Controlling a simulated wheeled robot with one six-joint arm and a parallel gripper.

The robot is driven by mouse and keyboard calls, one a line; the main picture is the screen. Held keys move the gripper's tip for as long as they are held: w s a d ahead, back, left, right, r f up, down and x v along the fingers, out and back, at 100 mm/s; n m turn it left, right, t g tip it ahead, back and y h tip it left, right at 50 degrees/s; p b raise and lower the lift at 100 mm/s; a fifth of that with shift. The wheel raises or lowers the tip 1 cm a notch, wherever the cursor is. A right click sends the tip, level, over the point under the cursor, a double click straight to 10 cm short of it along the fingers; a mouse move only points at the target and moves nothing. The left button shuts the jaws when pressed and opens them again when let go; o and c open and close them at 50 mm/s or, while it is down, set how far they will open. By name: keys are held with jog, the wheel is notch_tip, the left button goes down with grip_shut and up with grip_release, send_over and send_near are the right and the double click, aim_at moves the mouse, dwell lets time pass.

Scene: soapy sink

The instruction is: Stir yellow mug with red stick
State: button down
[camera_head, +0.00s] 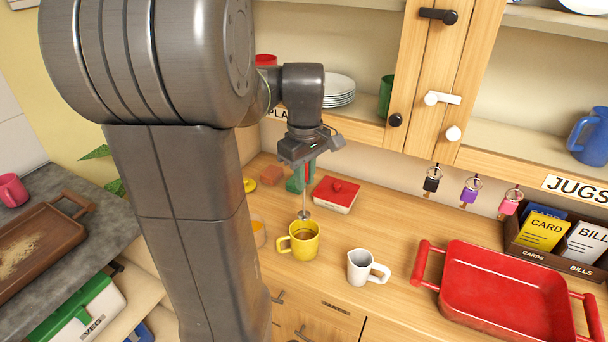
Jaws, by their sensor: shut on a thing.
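The yellow mug (298,247) stands upright on the wooden counter, its handle to the left, with something brown inside. My gripper (308,161) is above the mug, pointing down, and is shut on the red stick (309,174). The stick hangs almost upright, red at the top with a thin pale shaft and a small round piece low down, just over the mug's mouth. The fingertips are partly hidden by the gripper body.
A white jug (361,268) stands just right of the mug. A red tray (505,295) lies farther right. A red-topped box (336,194) and a green object (294,184) sit behind. A glass (259,232) is partly hidden by my arm. Keys (470,190) hang under the cupboard.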

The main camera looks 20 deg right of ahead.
jog(key=b, duration=0.4)
send_over(305, 214)
jog(key=shift+f, duration=2.25)
jog(key=shift+f+b, duration=2.55)
jog(key=shift+f, duration=1.5)
